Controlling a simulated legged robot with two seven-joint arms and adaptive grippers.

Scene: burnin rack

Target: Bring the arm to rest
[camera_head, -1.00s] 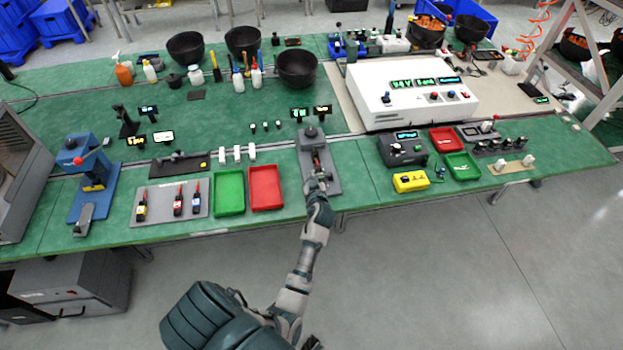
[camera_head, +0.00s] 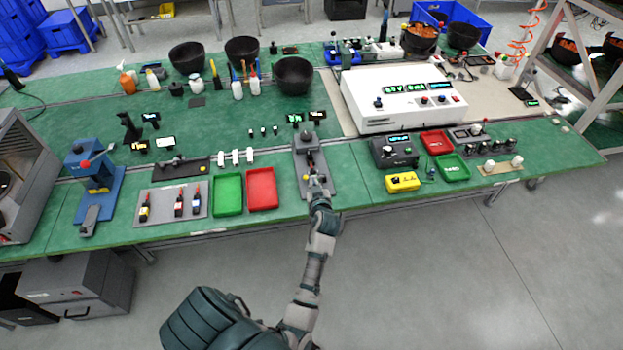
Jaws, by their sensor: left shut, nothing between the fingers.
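My left arm reaches up from the bottom of the head view. Its gripper (camera_head: 315,181) is shut and empty, at the front part of a grey fixture (camera_head: 322,158) on the green bench (camera_head: 350,190). Whether the fingers touch the fixture I cannot tell. A small yellow part shows on the fixture just beyond the fingertips. My right gripper is not in view.
A green tray (camera_head: 228,209) and a red tray (camera_head: 261,202) lie left of the gripper. A yellow meter (camera_head: 402,182) and a dark instrument box (camera_head: 394,151) stand to its right. A white console (camera_head: 405,97) is behind. Clear floor (camera_head: 430,270) lies in front of the bench.

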